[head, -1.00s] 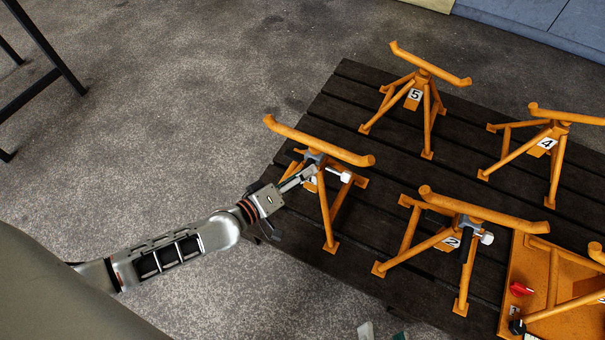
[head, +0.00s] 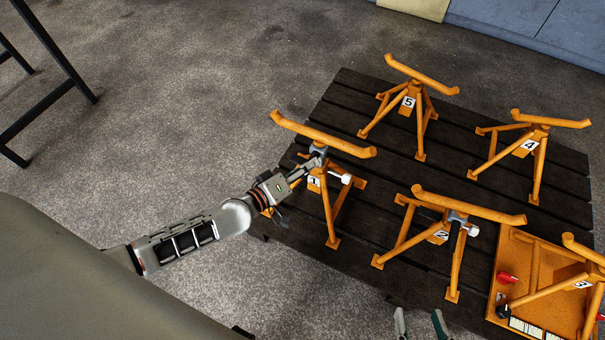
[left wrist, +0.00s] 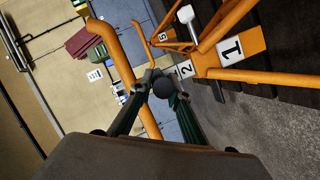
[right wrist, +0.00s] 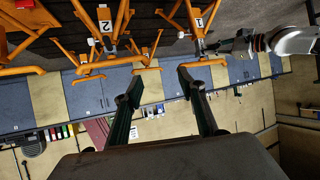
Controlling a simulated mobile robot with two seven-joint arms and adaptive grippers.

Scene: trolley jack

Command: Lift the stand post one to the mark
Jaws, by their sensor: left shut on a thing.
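Stand one is an orange stand with a "1" label (head: 314,181) at the near left of the dark slatted table. Its post carries an orange top bar (head: 325,134), which also crosses the left wrist view (left wrist: 125,70). My left gripper (head: 318,155) is shut on stand one's post just under the bar, above the label. In the left wrist view its dark green fingers meet at a dark round part. I cannot make out a mark on the post. A white-ended pin (head: 346,178) sticks out at the stand's right. My right gripper (right wrist: 160,88) is open and empty; its fingertips show at the head view's bottom edge.
Stand two (head: 437,236) is close on the right of stand one. Stands five (head: 408,103) and four (head: 528,146) are behind. Stand three (head: 583,284) is on an orange board with knobs (head: 508,277). Bare floor lies left of the table (head: 345,100).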

